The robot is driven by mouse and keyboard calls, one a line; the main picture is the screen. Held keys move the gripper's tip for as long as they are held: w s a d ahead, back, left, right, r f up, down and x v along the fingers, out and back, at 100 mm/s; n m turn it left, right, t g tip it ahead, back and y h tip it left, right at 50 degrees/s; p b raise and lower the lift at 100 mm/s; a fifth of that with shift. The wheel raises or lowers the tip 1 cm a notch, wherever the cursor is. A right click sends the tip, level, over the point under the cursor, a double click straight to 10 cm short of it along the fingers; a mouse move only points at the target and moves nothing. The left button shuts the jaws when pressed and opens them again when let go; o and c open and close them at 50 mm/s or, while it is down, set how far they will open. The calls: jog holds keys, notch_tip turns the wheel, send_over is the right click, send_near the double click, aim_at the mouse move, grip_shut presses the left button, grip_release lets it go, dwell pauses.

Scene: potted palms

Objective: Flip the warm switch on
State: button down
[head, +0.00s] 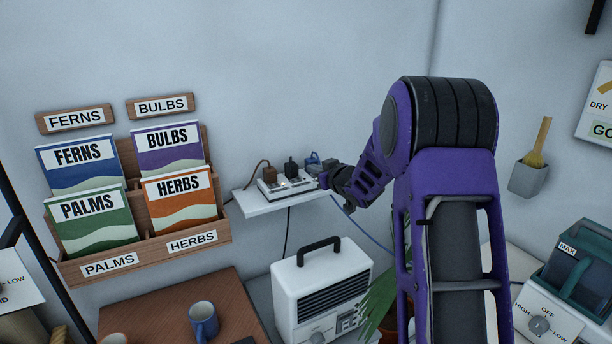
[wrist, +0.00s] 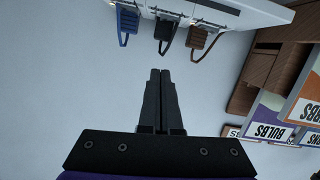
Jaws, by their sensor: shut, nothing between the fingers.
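A white power strip (head: 286,184) sits on a small wall shelf (head: 262,206). A brown plug (head: 269,174), a black plug (head: 290,168) and a blue plug (head: 313,160) stand in it. Small switches show on the strip, but their labels are too small to read, so I cannot tell which is the warm one. My gripper (head: 325,180) is at the strip's right end, partly hidden by my wrist. In the wrist view my gripper (wrist: 160,74) has its fingers together and empty. The blue (wrist: 128,22), black (wrist: 163,28) and brown (wrist: 199,36) plugs lie beyond the tips.
A wooden seed-packet rack (head: 150,250) hangs left of the shelf. Below stand a white heater (head: 322,285) with a dial and handle, and a wooden table (head: 165,300) with a blue mug (head: 203,320). A palm (head: 382,295) is below my arm. Cables hang under the shelf.

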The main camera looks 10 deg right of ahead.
jog(key=shift+d+f, duration=0.1)
jog(key=shift+f, duration=0.1)
send_over(295, 180)
jog(key=s+d, duration=0.2)
jog(key=s, duration=0.1)
jog(key=shift+w+a+f, duration=0.1)
jog(key=shift+w+f, duration=0.05)
jog(key=shift+f, duration=0.4)
jog(key=shift+w+f, duration=0.1)
jog(key=shift+f, duration=0.45)
jog(key=f, duration=0.3)
jog(key=shift+w+f, duration=0.1)
jog(key=shift+w, duration=0.25)
jog(key=shift+f, duration=0.45)
jog(key=shift+d, duration=0.2)
